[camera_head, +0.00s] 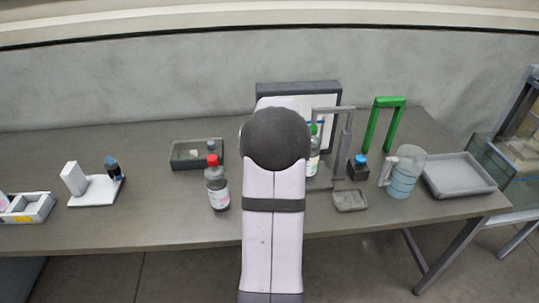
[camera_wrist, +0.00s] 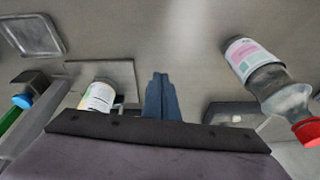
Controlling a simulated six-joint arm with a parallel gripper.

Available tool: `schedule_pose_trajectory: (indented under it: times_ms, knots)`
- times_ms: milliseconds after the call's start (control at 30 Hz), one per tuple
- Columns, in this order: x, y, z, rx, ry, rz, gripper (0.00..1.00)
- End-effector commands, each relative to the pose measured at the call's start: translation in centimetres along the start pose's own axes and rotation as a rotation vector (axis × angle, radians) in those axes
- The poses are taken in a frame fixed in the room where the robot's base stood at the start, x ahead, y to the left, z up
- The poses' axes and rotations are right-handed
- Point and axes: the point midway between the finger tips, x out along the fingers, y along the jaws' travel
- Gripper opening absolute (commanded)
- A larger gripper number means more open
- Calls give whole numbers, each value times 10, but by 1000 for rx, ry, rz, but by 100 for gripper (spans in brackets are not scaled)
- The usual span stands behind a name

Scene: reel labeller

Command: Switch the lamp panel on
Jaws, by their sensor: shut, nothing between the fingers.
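What looks like the lamp panel (camera_head: 299,88), a white face in a dark frame, stands upright at the back of the table. My arm hides much of its left and lower part. I see no switch on it, and cannot tell whether it is lit. My gripper is hidden behind my arm in the head view. In the wrist view its blue-grey fingers (camera_wrist: 160,97) are together and empty, pointing into the space between a white-labelled bottle (camera_wrist: 97,97) and a red-capped bottle (camera_wrist: 280,92). The panel is not clearly identifiable in the wrist view.
The red-capped bottle (camera_head: 216,185) stands left of my arm, before a dark tray (camera_head: 183,163). Right of it are a grey frame (camera_head: 345,140), a blue-capped bottle (camera_head: 358,168), a green frame (camera_head: 373,128), a jug (camera_head: 402,175) and a grey tray (camera_head: 460,173).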

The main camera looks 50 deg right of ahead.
Motion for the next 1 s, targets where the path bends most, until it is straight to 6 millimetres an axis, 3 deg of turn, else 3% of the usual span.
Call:
schedule_pose_trajectory:
  times_ms: [33,100,267,1000]
  knots:
    - [-9,-2,-25,-9,58,-5,0]
    - [-24,-4,-55,-26,130,-9,0]
    - [-50,-9,-103,-76,260,-13,0]
    - [-44,-10,-107,-144,276,-3,0]
